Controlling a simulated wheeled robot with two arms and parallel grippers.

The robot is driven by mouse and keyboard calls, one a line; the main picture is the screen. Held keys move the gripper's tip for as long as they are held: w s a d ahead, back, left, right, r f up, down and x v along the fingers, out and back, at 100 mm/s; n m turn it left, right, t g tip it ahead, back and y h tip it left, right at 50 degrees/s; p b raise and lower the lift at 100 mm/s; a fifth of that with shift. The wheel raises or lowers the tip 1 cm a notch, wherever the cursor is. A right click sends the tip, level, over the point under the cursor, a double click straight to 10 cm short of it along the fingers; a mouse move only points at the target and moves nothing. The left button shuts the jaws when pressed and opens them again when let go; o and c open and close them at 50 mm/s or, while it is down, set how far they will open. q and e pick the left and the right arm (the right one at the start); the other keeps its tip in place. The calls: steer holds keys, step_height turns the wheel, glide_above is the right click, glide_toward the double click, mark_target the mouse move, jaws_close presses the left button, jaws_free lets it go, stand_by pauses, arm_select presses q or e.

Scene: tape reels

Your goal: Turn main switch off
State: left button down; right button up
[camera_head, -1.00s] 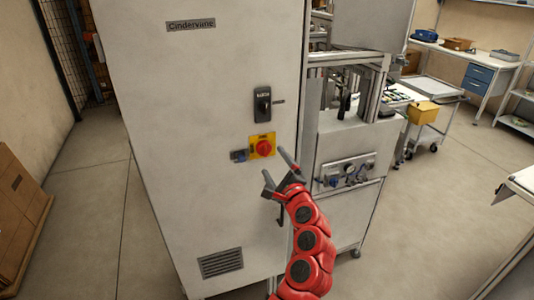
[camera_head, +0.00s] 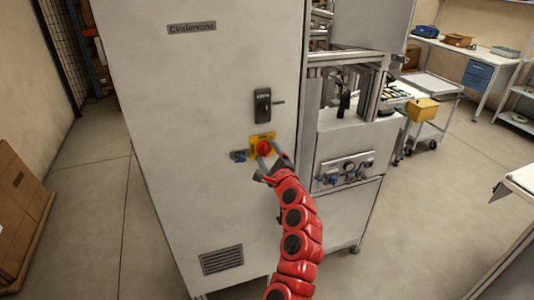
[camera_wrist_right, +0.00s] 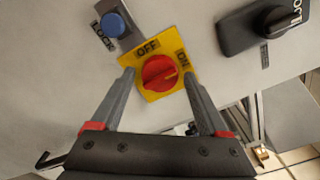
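The main switch is a red rotary knob (camera_head: 264,147) on a yellow plate on the front of the grey cabinet (camera_head: 200,120). In the right wrist view the red knob (camera_wrist_right: 158,72) sits in the middle of the yellow plate (camera_wrist_right: 153,93), with labels OFF and ON. The pale mark on the knob lies on its right side, towards the ON label. My right gripper (camera_head: 268,158) is open in front of the plate, just below the knob in the head view. In the right wrist view its fingers (camera_wrist_right: 158,76) appear on either side of the knob; contact is not visible. My left gripper is out of view.
A blue button marked LOCK (camera_wrist_right: 112,24) is left of the plate, and a black selector switch (camera_head: 262,104) is above it. A machine with a gauge panel (camera_head: 344,172) stands right of the cabinet. A cart with a yellow box (camera_head: 422,110) stands farther right.

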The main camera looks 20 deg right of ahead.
steer(key=c, duration=1.1)
steer(key=shift+a+f+n+b, duration=0.1)
steer(key=shift+f+n+b, duration=0.05)
steer(key=shift+n+b, duration=1.8)
steer(key=shift+n, duration=0.25)
steer(key=n+b, duration=1.1)
steer(key=b, duration=0.1)
steer(key=shift+f+b, duration=0.2)
steer(key=shift+b, duration=0.15)
steer(key=shift+r+n+b, duration=0.2)
steer(key=shift+n+b, duration=0.95)
steer(key=shift+n, duration=0.25)
